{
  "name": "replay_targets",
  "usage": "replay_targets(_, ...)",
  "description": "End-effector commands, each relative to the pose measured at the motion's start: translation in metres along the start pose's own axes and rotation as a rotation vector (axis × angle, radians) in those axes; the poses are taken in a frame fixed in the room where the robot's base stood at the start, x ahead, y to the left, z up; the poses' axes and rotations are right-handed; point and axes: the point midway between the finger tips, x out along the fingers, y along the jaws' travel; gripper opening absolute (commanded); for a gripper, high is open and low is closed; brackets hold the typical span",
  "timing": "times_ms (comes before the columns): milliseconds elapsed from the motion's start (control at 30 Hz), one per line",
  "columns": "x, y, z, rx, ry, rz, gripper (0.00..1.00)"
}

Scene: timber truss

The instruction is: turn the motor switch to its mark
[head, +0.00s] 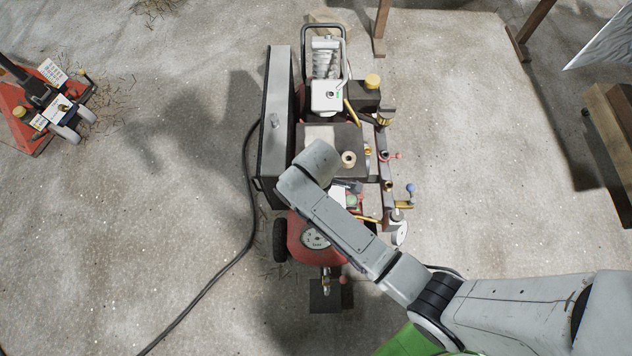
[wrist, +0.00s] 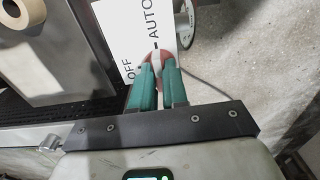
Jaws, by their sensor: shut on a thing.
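The motor switch (wrist: 157,57) shows in the wrist view as a small red knob with a pale grip bar, in front of a white label plate (wrist: 118,25). The plate reads OFF at the lower left and AUTO above, with a short dark mark near the knob. My gripper (wrist: 156,72) has green fingers, closed on the knob from both sides. The bar points roughly up the picture, toward the AUTO side; its exact angle against the mark is hard to tell. In the head view my arm covers the switch and the gripper's fingertips.
The wheeled machine (head: 274,123) stands on the concrete floor with valves and coloured knobs on its right side. A dark hose (head: 249,215) runs along its left. A red pallet jack (head: 38,125) is at the far left. Timber (head: 610,120) lies at right.

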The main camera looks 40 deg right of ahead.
Motion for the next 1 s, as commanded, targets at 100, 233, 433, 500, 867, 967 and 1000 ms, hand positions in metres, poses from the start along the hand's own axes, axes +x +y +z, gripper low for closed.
replay_targets(100,-0.0018,-0.0003,0.0002,-0.054,-0.001,-0.001,0.00)
replay_targets(233,-0.0027,-0.0003,0.0004,-0.179,-0.001,-0.002,0.00)
replay_targets(433,-0.0025,-0.0003,0.0000,-0.391,-0.001,-0.002,0.00)
replay_targets(500,-0.0021,-0.0001,-0.0002,-0.453,0.000,-0.001,0.00)
replay_targets(867,0.0002,-0.0002,-0.0002,-0.523,0.000,-0.001,0.00)
replay_targets(967,-0.0005,-0.0003,-0.0001,-0.539,0.000,-0.001,0.00)
replay_targets(1000,-0.0012,-0.0003,0.0000,-0.561,0.000,-0.002,0.00)
